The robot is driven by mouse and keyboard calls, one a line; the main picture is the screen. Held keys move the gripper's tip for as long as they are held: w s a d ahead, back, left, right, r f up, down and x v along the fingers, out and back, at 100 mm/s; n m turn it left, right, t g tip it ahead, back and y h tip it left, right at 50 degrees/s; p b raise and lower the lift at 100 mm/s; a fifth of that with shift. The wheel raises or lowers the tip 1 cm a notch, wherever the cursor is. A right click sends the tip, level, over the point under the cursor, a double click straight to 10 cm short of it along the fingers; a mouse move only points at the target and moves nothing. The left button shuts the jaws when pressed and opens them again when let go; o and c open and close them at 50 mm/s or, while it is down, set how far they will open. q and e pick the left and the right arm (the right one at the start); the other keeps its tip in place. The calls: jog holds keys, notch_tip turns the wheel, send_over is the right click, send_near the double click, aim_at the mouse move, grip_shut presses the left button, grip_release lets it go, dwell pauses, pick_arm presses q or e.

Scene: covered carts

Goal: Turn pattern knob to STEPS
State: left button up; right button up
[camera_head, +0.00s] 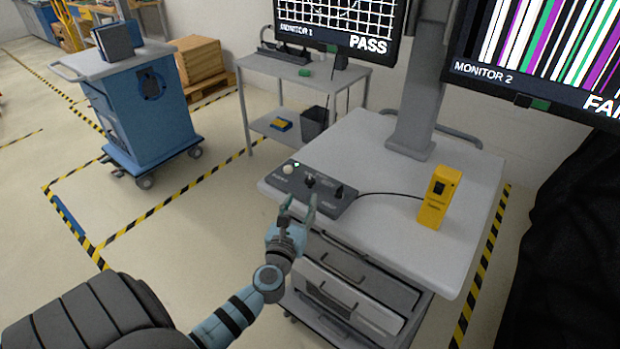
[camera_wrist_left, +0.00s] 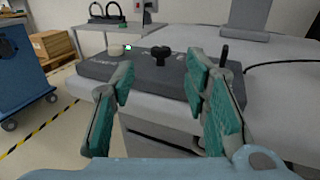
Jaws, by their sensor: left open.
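A dark grey control box (camera_head: 318,198) lies on the grey cart top, with a white round button (camera_head: 288,169), a small green light and two black knobs. The middle knob (camera_head: 309,181) and the right knob (camera_head: 339,190) stand up from its top; their labels are too small to read. My left gripper (camera_head: 298,207) is open and empty at the box's front edge. In the left wrist view, the middle knob (camera_wrist_left: 161,56) shows beyond and between the open fingers (camera_wrist_left: 160,88), apart from them. The right knob (camera_wrist_left: 223,54) is partly behind the right finger.
A yellow device (camera_head: 436,198) stands on the cart top (camera_head: 385,245), right of the box, with a black cable nearby. Monitor 1 (camera_head: 340,18) shows a white grid and PASS. Monitor 2 (camera_head: 545,55) shows coloured bars and a cut-off FAIL. A monitor post (camera_head: 416,105) rises behind.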

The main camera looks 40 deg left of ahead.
aim_at(309, 183)
pick_arm(q)
jog(key=b+x, duration=0.1)
jog(key=x, duration=0.9)
jog(key=shift+d+f, duration=0.1)
grip_shut()
